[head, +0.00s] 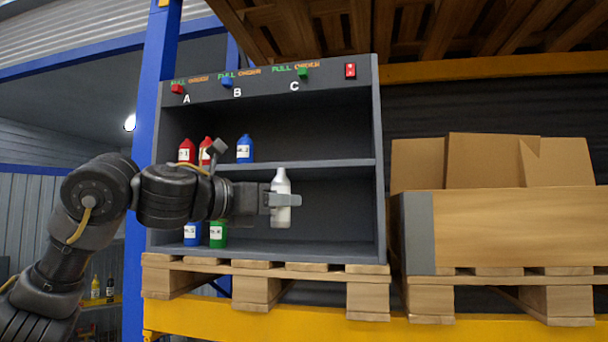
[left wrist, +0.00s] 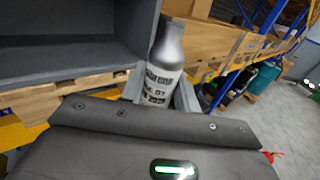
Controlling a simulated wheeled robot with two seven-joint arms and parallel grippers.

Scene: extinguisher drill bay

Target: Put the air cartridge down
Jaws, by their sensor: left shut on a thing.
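The air cartridge appears to be a pale grey-white bottle (head: 281,181) with a narrow neck, upright in the head view. My left gripper (head: 286,199) is shut around its body. The bottle is in front of the lower compartment of a dark grey cabinet (head: 378,145). In the left wrist view the bottle (left wrist: 163,78) shows a printed label, partly readable, between the fingers (left wrist: 158,98) of my left gripper. There it appears outside the cabinet, whose grey wall is at left. My right gripper is not in view.
Red bottles (head: 187,151) and a blue bottle (head: 245,149) stand on the middle shelf. Another blue bottle (head: 192,235) and a green bottle (head: 217,235) stand below left. The lower right of the cabinet looks clear. A crate with cardboard boxes (head: 493,160) is at right.

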